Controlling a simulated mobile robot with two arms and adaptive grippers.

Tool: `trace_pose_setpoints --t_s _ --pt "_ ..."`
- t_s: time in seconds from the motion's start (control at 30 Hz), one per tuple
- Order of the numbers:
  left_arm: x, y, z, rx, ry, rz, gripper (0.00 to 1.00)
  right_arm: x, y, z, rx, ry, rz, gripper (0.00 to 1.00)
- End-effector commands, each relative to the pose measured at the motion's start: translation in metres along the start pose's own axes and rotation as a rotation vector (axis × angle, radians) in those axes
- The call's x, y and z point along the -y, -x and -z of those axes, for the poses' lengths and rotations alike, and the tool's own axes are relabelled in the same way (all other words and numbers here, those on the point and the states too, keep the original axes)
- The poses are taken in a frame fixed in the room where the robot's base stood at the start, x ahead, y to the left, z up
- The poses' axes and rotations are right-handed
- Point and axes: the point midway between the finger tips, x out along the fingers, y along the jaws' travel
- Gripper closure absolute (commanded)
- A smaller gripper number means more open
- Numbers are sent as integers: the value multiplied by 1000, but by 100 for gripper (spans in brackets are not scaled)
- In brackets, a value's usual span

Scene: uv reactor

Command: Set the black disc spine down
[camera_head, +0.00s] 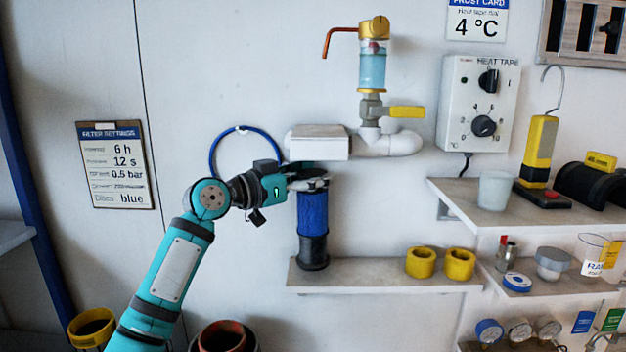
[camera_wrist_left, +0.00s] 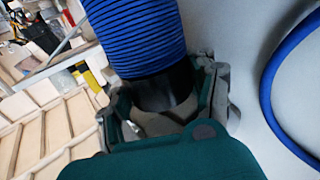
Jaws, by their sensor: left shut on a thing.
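The black disc spine (camera_head: 313,252) carries a stack of blue ridged discs (camera_head: 313,213) and stands upright at the left end of the small wooden shelf (camera_head: 385,275). Its lower black end appears at the shelf surface; I cannot tell whether it touches. My left gripper (camera_head: 307,183) comes from the left and is shut around the top end. In the left wrist view the fingers (camera_wrist_left: 172,108) close around a black end (camera_wrist_left: 165,88), with the blue discs (camera_wrist_left: 135,35) beyond. My right gripper is not in view.
Two yellow rings (camera_head: 440,263) sit on the same shelf to the right, with bare shelf between. A white pipe housing (camera_head: 318,142) juts from the wall just above my gripper. A blue hoop (camera_head: 246,150) hangs behind the arm. Open bins stand below.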

Motion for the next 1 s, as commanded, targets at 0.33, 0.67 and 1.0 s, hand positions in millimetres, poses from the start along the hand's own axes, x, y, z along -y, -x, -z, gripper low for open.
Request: trace_pose_setpoints --t_s 0.33,0.67,1.0 --pt "0 1 -20 -4 -1 2 100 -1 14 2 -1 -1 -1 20" --pt "0 1 -25 1 0 1 32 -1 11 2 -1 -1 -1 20" --pt "0 1 -25 1 0 1 18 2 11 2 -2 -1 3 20"
